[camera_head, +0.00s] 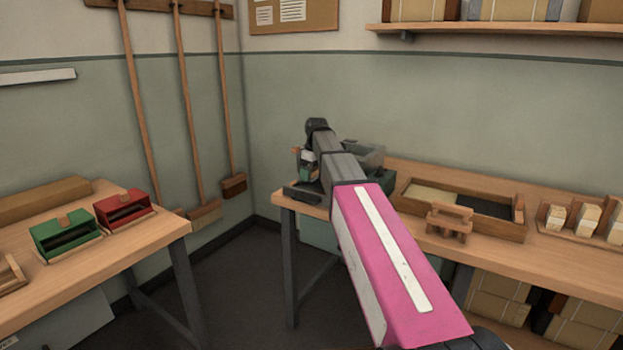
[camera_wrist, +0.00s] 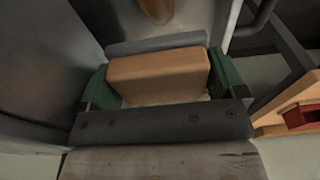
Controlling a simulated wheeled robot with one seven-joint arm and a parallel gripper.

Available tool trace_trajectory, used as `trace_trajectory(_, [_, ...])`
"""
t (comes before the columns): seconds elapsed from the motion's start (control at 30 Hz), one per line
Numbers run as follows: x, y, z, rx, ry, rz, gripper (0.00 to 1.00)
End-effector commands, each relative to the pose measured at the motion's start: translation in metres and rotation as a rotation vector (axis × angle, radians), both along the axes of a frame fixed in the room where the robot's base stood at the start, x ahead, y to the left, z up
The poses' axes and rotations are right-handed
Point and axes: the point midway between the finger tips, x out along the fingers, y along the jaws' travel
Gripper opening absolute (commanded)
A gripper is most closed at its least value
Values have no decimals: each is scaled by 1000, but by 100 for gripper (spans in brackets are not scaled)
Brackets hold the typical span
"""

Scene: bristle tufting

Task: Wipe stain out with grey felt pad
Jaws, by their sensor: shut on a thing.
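My gripper (camera_wrist: 160,80) has green fingers on both sides of a tan block (camera_wrist: 158,72) in the wrist view, and is shut on it. A grey strip (camera_wrist: 155,42) shows along the block's far edge; it looks like the felt of the pad. Beyond it, a brown blotch (camera_wrist: 158,9) on a pale surface is cut by the top edge; it may be the stain. In the head view my gripper (camera_head: 310,172) is at the left end of the right bench, mostly hidden behind my wrist. I cannot tell whether the pad touches anything.
A grey machine (camera_head: 366,156) stands just behind my wrist. The right bench (camera_head: 570,262) holds a wooden tray (camera_head: 508,232), a small wooden stand (camera_head: 449,220) and several pale blocks. The left bench (camera_head: 130,243) holds a green box (camera_head: 65,236) and a red box (camera_head: 123,210). Floor shows between the benches.

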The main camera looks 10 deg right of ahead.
Motion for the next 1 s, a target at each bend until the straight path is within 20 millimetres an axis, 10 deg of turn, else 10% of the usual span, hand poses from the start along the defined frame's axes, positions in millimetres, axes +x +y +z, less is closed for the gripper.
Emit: trace_trajectory(1.0, [0,0,32,0,0,0,68])
